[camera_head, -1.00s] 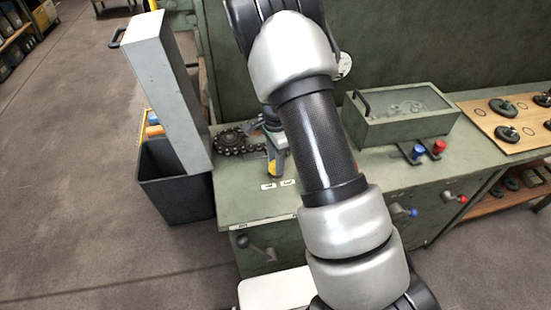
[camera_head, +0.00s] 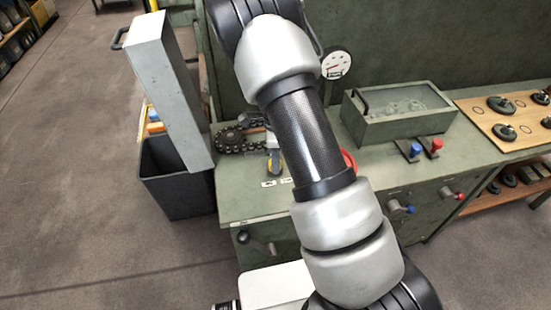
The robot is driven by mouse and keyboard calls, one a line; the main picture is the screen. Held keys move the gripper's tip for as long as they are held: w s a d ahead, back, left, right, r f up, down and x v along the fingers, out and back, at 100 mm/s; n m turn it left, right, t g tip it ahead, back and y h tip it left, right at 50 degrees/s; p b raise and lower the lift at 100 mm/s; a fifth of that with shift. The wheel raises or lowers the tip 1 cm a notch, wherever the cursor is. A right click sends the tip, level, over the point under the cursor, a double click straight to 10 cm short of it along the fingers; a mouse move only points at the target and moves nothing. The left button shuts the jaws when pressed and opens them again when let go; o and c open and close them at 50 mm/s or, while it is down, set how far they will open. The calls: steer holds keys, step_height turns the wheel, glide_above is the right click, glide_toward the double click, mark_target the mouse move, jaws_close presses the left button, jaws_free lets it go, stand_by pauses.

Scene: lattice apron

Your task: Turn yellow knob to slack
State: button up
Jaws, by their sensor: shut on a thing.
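The yellow knob (camera_head: 269,166) is on the green bench top, just behind two small white labels. Only a small yellow part of it shows. My gripper (camera_head: 274,155) is at the knob, shut on it, seen small and partly covered by my own arm. The fingertips and the knob's pointing direction are hard to make out. Of the two labels, the left one (camera_head: 268,184) shows clearly, but its text is too small to read; the right one is partly beside my arm.
A chain and sprocket (camera_head: 232,140) lie left of the knob. A round gauge (camera_head: 336,64) stands behind. A red round part (camera_head: 349,160) shows beside my arm.

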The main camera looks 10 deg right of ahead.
steer(key=o, duration=1)
steer(key=shift+o, duration=0.2)
steer(key=shift+r, duration=0.1)
step_height(320, 180, up, 17)
steer(key=p, duration=0.1)
steer(key=shift+r, duration=0.15)
steer(key=s+r+n+t+p, duration=0.4)
steer(key=s+r+n, duration=1.6)
steer(key=s, duration=0.5)
steer(key=shift+r+t, duration=0.8)
steer(key=shift+r, duration=0.05)
